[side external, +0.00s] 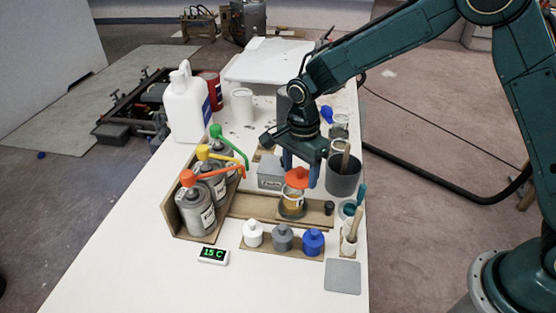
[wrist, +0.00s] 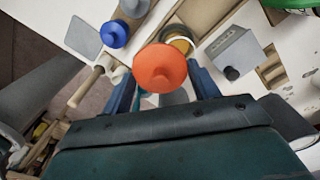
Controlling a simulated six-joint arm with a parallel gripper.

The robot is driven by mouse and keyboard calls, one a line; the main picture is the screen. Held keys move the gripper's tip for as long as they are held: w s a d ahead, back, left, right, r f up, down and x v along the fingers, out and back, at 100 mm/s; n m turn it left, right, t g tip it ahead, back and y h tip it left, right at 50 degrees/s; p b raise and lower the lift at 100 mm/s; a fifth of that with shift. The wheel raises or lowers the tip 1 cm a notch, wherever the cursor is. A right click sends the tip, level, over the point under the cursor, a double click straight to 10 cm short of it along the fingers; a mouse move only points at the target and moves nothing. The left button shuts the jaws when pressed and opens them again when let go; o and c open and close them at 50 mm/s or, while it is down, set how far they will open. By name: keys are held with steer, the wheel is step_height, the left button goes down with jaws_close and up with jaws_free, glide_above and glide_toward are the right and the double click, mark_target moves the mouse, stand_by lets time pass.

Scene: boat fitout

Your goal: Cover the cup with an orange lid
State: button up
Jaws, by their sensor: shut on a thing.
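The orange lid (side external: 298,179) is a round disc with a small knob. My gripper (side external: 301,172) is shut on it. In the wrist view the lid (wrist: 160,68) sits between the two fingers of my gripper (wrist: 163,88). The cup (side external: 291,208) is clear with amber contents and stands upright on a wooden board, just below the lid. In the wrist view part of the cup's round rim (wrist: 178,38) shows past the lid's edge, and the lid hides the rest. The lid looks slightly above the rim; I cannot tell whether they touch.
White, grey and blue small bottles (side external: 283,239) stand in front of the cup. Silver cans with red, yellow and green spouts (side external: 200,208) are to the left. A grey box (side external: 270,176) is behind. A dark pot (side external: 343,176) and brush holders stand to the right.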

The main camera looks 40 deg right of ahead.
mark_target(294, 179)
steer(key=w, duration=0.1)
steer(key=w+f, duration=0.1)
steer(key=w+d+n, duration=0.1)
steer(key=shift+w+f, duration=0.2)
steer(key=shift+f, duration=0.05)
steer(key=shift+f, duration=0.1)
steer(key=shift+f, duration=2.3)
steer(key=shift+f, duration=0.5)
stand_by(1.2)
steer(key=o, duration=1)
steer(key=shift+o, duration=0.5)
